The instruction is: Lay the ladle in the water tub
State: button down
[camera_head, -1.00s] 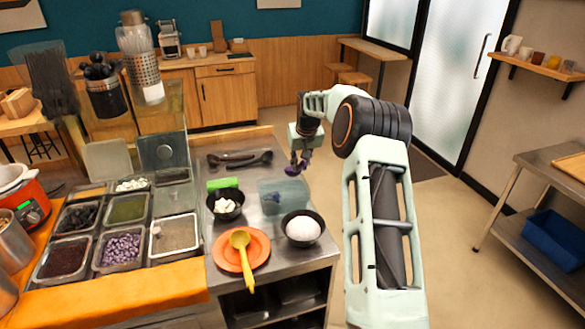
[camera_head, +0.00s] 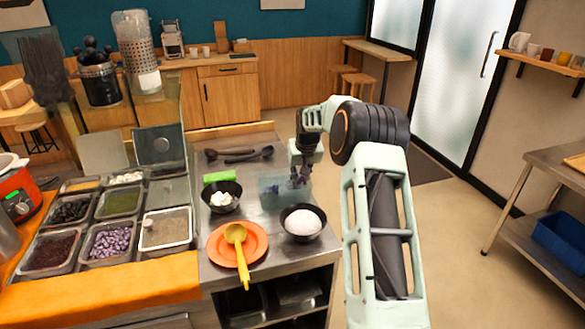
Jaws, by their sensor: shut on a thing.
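The water tub (camera_head: 268,188) is a see-through bluish box on the steel counter, behind the black bowl of white grains. My gripper (camera_head: 298,182) is over the tub's right side, pointing down. It is shut on a small purple thing that is mostly hidden by the fingers; I cannot tell its full shape or whether it touches the tub. A yellow ladle (camera_head: 240,255) lies on an orange plate (camera_head: 218,240) at the counter front, with its handle over the edge. Dark ladle-like utensils (camera_head: 240,156) lie at the counter's back.
A black bowl of white grains (camera_head: 302,222) stands in front of the tub. A dark bowl with white pieces (camera_head: 222,197) and a green block (camera_head: 220,176) stand to its left. Topping trays (camera_head: 110,242) fill the left counter. Open floor lies to the right.

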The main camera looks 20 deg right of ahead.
jog(key=c, duration=1.7)
grip_release()
jog(key=shift+c, duration=0.2)
jog(key=v, duration=1.2)
